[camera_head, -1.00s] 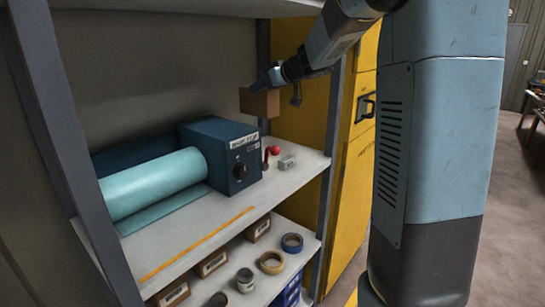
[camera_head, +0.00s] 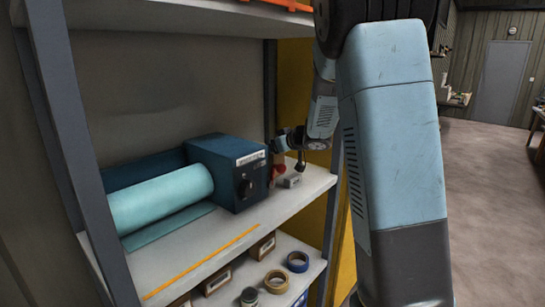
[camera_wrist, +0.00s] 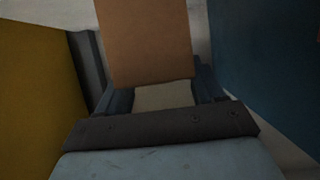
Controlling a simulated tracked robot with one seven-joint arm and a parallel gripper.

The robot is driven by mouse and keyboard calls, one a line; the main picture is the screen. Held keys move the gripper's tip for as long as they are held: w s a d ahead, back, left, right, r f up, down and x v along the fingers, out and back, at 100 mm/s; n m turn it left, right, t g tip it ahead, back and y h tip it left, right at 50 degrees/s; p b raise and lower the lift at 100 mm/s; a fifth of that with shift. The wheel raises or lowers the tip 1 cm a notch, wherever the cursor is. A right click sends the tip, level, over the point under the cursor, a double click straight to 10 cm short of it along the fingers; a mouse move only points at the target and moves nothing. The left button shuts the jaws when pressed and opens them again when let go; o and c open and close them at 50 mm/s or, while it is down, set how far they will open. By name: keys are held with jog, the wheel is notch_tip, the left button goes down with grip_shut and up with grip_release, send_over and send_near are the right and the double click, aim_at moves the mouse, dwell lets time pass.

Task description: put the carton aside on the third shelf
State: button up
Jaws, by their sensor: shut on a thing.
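The brown carton (camera_wrist: 148,42) fills the top middle of the wrist view, between the jaws of my gripper (camera_wrist: 160,88). In the head view my gripper (camera_head: 277,146) is at the right rear of the blue machine (camera_head: 231,172), above the grey shelf (camera_head: 200,251).
A teal roll (camera_head: 160,197) lies left of the machine. A red item (camera_head: 278,173) and a small grey block (camera_head: 292,181) stand right of it, below my wrist. The shelf below holds labelled boxes (camera_head: 217,280) and tape rolls (camera_head: 297,262).

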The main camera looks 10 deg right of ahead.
jog(key=shift+f, duration=1.35)
jog(key=o, duration=1.6)
jog(key=s+d+r+m+t+h, duration=0.1)
jog(key=s+d+r+m+h, duration=0.25)
jog(key=s+d+r, duration=0.5)
jog(key=s+d+r+m+t+h, duration=0.1)
jog(key=s+d+r+m+h, duration=0.3)
jog(key=s, duration=0.7)
jog(key=s+a+f+g, duration=0.1)
jog(key=s+a+g, duration=0.1)
jog(key=s, duration=0.5)
jog(key=s+a+f+g, duration=0.2)
jog(key=s+a, duration=0.2)
jog(key=s, duration=0.4)
jog(key=s+a+f+n+g, duration=0.1)
jog(key=s+a+g, duration=0.2)
jog(key=s, duration=0.5)
jog(key=shift+f+y, duration=0.35)
jog(key=shift+f, duration=0.05)
